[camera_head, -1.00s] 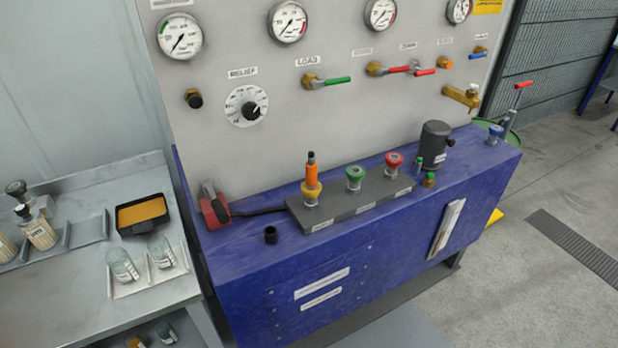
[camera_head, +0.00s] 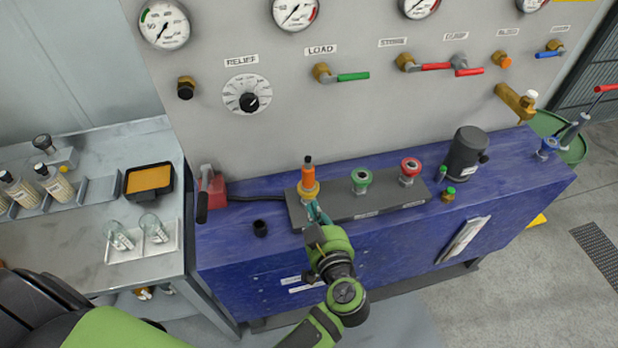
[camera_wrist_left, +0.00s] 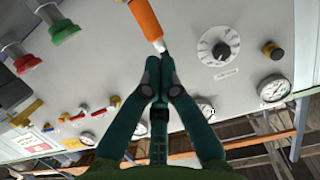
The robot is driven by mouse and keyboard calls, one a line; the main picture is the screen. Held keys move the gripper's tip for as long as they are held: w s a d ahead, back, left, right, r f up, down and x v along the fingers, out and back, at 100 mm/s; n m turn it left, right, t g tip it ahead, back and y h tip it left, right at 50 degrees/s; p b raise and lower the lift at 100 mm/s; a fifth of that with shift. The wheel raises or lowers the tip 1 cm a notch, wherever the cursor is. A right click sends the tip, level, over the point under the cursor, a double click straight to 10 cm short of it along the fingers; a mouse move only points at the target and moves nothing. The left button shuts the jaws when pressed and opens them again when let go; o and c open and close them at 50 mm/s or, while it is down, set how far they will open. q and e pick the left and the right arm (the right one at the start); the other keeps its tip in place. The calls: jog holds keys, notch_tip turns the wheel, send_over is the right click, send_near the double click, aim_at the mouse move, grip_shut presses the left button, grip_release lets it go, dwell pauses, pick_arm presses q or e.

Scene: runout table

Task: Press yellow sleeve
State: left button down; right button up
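The yellow sleeve (camera_head: 309,190) is a ring at the foot of an upright orange plug (camera_head: 308,173) with a black tip, at the left end of a dark manifold block (camera_head: 385,203). My left gripper (camera_head: 314,208) is in front of the sleeve, at the block's front edge, and hides part of that area. In the left wrist view its fingers (camera_wrist_left: 158,65) are together and hold nothing visible. The orange plug (camera_wrist_left: 145,18) shows just beyond the fingertips; the sleeve cannot be made out there. My right gripper is not in view.
A green coupling (camera_head: 361,178) and a red coupling (camera_head: 410,169) stand on the same block to the right. A black cap (camera_head: 260,228) and a red-based tool (camera_head: 212,187) are at the left. The gauge panel (camera_head: 300,110) rises behind.

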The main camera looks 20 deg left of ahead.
pick_arm(q)
jog(key=w+a+f+b, duration=0.5)
jog(key=w+f+b, duration=0.1)
jog(key=b, duration=0.3)
jog(key=shift+w+a+b, duration=0.35)
jog(key=shift+w+b, duration=0.05)
jog(key=shift+w, duration=0.4)
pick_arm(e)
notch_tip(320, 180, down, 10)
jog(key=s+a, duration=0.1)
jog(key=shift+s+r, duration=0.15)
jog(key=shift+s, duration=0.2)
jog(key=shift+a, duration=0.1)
